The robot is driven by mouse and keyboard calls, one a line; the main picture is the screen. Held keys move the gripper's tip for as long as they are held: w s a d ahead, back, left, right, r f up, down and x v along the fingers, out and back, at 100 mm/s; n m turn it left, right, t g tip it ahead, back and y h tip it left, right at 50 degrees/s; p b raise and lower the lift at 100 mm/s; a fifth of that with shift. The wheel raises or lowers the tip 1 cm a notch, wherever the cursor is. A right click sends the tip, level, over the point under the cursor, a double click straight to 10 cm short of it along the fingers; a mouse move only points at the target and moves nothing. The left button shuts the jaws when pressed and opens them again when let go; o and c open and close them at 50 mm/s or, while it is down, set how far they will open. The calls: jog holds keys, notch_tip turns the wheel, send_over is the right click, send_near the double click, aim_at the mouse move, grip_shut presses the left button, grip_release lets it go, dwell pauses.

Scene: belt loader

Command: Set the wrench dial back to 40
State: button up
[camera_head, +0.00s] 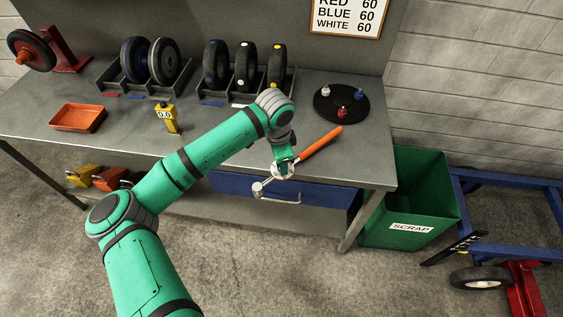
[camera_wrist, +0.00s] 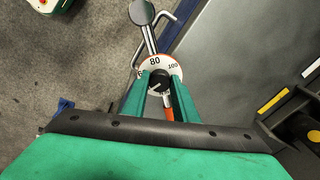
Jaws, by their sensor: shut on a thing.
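The wrench has an orange handle (camera_head: 322,142) and a grey metal head (camera_head: 258,188), and lies slanted near the bench's front edge. Its round white dial (camera_wrist: 148,66) with an orange rim shows in the wrist view. The numbers 80 and 100 are readable; the others are covered by my fingers or too small. A dark knob with a light pointer mark (camera_wrist: 156,86) is at the dial's middle. I cannot read which number the pointer marks. My gripper (camera_head: 283,168) is over the dial, its two green fingers (camera_wrist: 160,84) shut on the knob from both sides.
The grey bench (camera_head: 215,130) holds a wheel rack (camera_head: 187,95), an orange tray (camera_head: 78,117), a yellow 0.0 gauge (camera_head: 166,119) and a black round plate (camera_head: 330,104) with small coloured pieces. A blue drawer (camera_head: 325,203) is below. A green scrap bin (camera_head: 425,190) stands right.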

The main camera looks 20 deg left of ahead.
jog(key=shift+d+n, duration=0.1)
jog(key=shift+n, duration=0.5)
jog(key=o, duration=1.1)
jog(key=r, duration=0.3)
jog(key=s+r, duration=0.1)
jog(key=r, duration=0.6)
jog(key=shift+s+r, duration=0.15)
jog(key=shift+r, duration=0.25)
